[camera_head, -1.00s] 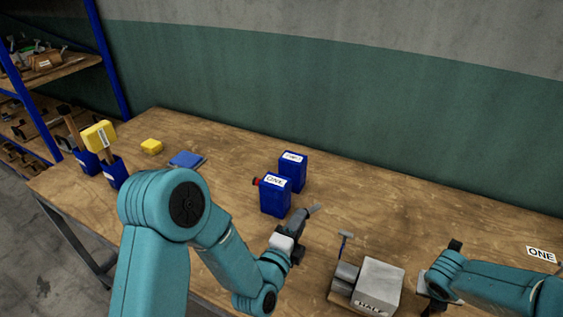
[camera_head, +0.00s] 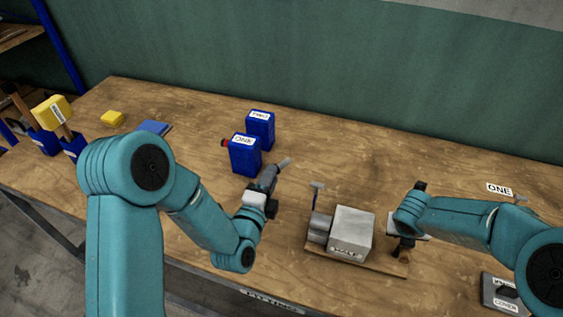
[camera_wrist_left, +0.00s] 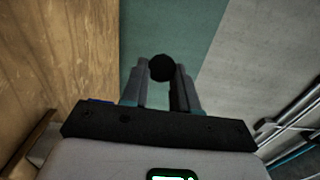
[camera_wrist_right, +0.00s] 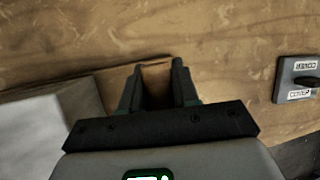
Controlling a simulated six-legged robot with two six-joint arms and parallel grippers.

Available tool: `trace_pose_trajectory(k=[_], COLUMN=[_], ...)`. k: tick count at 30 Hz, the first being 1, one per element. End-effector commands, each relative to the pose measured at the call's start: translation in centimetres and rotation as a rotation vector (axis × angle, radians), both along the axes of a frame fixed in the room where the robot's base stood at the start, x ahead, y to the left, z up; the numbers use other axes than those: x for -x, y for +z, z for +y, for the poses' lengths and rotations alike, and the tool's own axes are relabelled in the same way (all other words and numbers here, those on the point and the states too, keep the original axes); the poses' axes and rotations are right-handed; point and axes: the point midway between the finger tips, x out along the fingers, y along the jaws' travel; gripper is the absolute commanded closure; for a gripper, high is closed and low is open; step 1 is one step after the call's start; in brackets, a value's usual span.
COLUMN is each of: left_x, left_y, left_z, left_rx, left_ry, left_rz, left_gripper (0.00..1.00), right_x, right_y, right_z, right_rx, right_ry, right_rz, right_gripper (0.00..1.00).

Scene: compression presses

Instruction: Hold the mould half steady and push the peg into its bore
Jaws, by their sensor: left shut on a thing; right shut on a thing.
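The mould half is a pale grey block (camera_head: 351,232) with a label on its front. A grey cylinder (camera_head: 319,228) adjoins its left side; no bore opening can be made out. The block sits on a thin wooden board (camera_head: 388,264). My left gripper (camera_head: 272,178) is shut on a grey peg (camera_head: 284,162), well left of the block and apart from it. The peg's dark round end shows in the left wrist view (camera_wrist_left: 161,67). My right gripper (camera_wrist_right: 156,84) is right of the block, shut on a brown piece that looks like the board's edge.
Two blue containers (camera_head: 244,155) (camera_head: 260,129) stand behind my left gripper. A small T-shaped post (camera_head: 316,193) rises behind the cylinder. Yellow and blue items are far left. Bench between peg and cylinder is clear.

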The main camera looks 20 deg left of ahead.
Motion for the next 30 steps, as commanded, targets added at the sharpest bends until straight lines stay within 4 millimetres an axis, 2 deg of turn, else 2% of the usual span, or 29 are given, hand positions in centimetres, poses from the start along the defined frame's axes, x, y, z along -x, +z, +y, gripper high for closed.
trace_pose_trajectory(k=[14, 16, 20, 24, 27, 30], left_x=[0.0, 0.0, -0.7, -1.5, -1.5, -1.1], left_y=[0.0, 0.0, 1.7, 4.1, 4.5, 4.0], left_z=[0.0, -0.6, -3.4, -7.7, -9.4, -10.0], left_rx=[0.0, 0.0, -0.003, -0.006, -0.006, -0.005], left_ry=[-0.001, -0.027, -0.177, -0.453, -0.624, -0.773], left_rz=[-0.001, -0.002, -0.009, -0.008, -0.003, 0.0], left_gripper=[1.0, 1.0, 1.0, 1.0, 1.0, 1.0], right_x=[0.0, -0.1, 0.0, 0.0, 0.0, 0.0], right_y=[0.1, 0.1, 0.1, 0.1, 0.1, 0.1], right_z=[0.0, 0.0, 0.0, 0.0, 0.0, 0.0], right_rx=[-0.001, -0.001, -0.001, -0.001, -0.001, 0.0], right_ry=[0.001, 0.001, 0.001, 0.001, 0.001, 0.0], right_rz=[-0.002, -0.002, -0.002, -0.002, -0.002, -0.002], right_gripper=[1.0, 1.0, 1.0, 1.0, 1.0, 1.0])
